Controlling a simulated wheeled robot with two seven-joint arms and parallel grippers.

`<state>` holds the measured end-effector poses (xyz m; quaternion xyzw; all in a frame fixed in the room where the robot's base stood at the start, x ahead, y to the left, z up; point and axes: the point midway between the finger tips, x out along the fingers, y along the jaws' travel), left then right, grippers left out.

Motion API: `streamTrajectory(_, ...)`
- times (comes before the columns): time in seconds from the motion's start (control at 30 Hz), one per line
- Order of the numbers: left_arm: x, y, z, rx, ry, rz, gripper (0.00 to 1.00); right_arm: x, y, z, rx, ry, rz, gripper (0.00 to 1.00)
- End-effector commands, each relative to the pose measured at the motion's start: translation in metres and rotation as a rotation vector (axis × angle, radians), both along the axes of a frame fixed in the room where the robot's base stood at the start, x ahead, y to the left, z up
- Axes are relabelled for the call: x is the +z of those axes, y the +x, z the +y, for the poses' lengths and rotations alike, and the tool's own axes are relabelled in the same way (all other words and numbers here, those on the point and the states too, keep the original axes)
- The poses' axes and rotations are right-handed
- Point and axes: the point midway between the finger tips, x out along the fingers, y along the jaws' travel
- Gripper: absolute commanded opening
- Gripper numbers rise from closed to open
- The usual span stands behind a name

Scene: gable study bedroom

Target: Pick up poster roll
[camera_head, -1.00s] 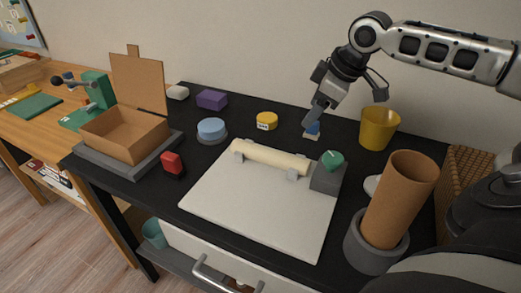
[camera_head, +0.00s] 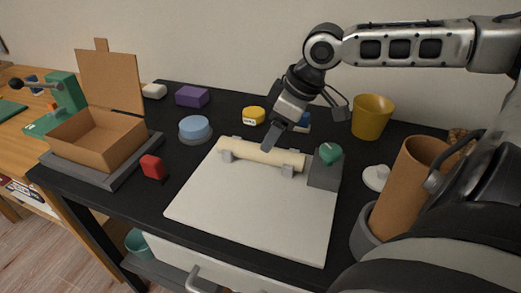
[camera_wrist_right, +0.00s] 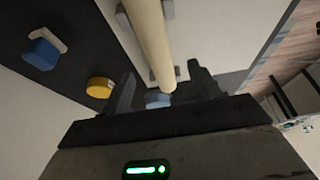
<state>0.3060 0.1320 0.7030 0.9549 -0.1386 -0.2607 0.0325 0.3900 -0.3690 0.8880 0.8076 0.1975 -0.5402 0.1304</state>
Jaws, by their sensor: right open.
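The poster roll (camera_head: 262,154) is a cream cylinder lying on grey cradle supports at the back of a white board (camera_head: 250,215) on the black desk. My right gripper (camera_head: 272,142) is open, just above and behind the roll's right half, pointing down. In the right wrist view the roll (camera_wrist_right: 150,40) runs down from the top edge, its end close to the space between the two open fingers (camera_wrist_right: 160,95). The roll is not gripped. My left gripper is not in view.
A grey block with a green knob (camera_head: 329,153) stands at the roll's right end. Behind are a yellow tape roll (camera_head: 253,116), a blue item (camera_head: 302,123) and a yellow cup (camera_head: 371,117). A brown tube (camera_head: 405,190) stands at right, an open box (camera_head: 100,138) at left.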

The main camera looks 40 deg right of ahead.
Motion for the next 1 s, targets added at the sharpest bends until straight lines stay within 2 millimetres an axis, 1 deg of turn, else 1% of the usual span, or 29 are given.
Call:
streamTrajectory(0.03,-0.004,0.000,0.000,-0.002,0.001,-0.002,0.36,-0.008,0.001,0.000,-0.001,-0.002,0.004,0.62)
streamTrajectory(0.1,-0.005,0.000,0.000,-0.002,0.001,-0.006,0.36,-0.012,0.003,0.001,0.000,-0.002,0.002,0.62)
streamTrajectory(0.37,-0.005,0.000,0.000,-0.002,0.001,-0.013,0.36,-0.018,0.007,0.002,0.000,-0.002,0.000,0.62)
streamTrajectory(0.47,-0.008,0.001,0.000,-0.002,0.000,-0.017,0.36,-0.024,0.008,0.003,-0.001,-0.003,0.003,0.62)
streamTrajectory(0.67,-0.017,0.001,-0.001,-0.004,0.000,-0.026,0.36,-0.044,0.017,0.006,0.000,-0.006,0.005,0.62)
streamTrajectory(0.8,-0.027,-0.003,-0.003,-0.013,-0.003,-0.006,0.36,-0.058,0.023,0.009,-0.001,-0.004,0.004,0.62)
streamTrajectory(0.87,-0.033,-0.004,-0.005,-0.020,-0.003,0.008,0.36,-0.062,0.025,0.010,-0.001,-0.003,0.003,0.62)
streamTrajectory(1.0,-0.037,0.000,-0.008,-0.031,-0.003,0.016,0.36,-0.064,0.027,0.011,-0.002,-0.001,-0.002,0.62)
